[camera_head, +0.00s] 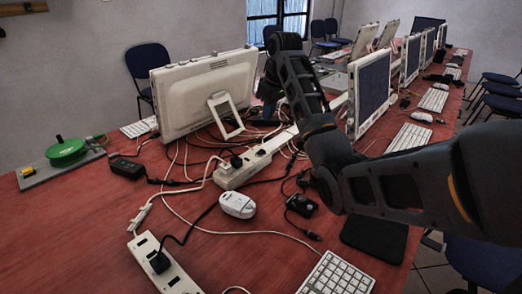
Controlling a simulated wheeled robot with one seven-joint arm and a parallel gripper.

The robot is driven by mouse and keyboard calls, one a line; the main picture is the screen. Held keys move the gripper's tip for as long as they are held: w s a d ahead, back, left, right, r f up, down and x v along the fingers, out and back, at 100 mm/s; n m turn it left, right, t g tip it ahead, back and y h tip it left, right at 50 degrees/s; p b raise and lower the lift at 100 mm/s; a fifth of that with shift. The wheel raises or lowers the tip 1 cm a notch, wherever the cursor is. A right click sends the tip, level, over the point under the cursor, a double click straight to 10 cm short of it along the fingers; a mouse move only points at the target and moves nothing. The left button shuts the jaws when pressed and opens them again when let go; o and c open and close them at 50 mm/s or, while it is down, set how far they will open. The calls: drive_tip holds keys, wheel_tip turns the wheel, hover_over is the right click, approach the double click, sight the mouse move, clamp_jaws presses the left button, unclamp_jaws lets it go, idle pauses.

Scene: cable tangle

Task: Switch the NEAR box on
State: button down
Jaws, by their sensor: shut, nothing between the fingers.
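A white power strip (165,266) with dark sockets lies nearest me at the lower left, a black plug (160,262) in it. It runs off the bottom edge. A second white power strip (240,174) lies farther back, with a dark plug near its front end. I cannot tell which one is the NEAR box, and no switch state is readable. My gripper (266,106) appears dark and small beyond my raised arm, above the far strip's area, partly hidden by the arm. It is shut and empty, well away from the near strip.
Loose cables cross the red table (85,225). A white mouse (237,204), a small black box (301,205), a keyboard (336,276) and a black adapter (127,167) lie around the strips. A monitor (205,92) stands behind; a green reel (67,151) is far left.

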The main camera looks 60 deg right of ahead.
idle(0.3)
approach(262, 150)
drive_tip(key=x, duration=0.5)
drive_tip(key=shift+w, duration=0.3)
drive_tip(key=shift+d+f, duration=0.15)
drive_tip(key=shift+f, duration=0.6)
